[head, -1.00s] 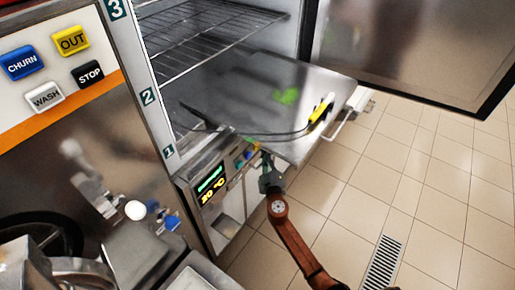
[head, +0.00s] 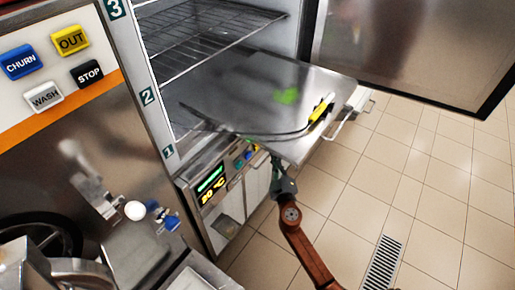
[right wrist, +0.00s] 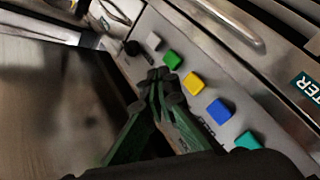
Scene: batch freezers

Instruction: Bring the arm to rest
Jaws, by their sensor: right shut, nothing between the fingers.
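My right arm (head: 302,238) comes in from the bottom right of the head view. Its gripper (head: 276,162) is just in front of the freezer's control panel, below the edge of the steel tray. In the right wrist view the green fingers (right wrist: 160,80) are shut together with nothing between them. Behind them is a row of coloured buttons: green (right wrist: 173,60), yellow (right wrist: 194,83), blue (right wrist: 220,111) and teal (right wrist: 247,141). The fingertips appear near the green and yellow buttons; I cannot tell the exact gap. My left gripper is in neither view.
The steel tray (head: 235,85) juts out at the open cabinet, with a yellow-handled tool (head: 320,108) on it. The open door (head: 410,50) stands at upper right. A machine with CHURN (head: 20,62) and OUT buttons is at left. The tiled floor (head: 440,160) at right is clear.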

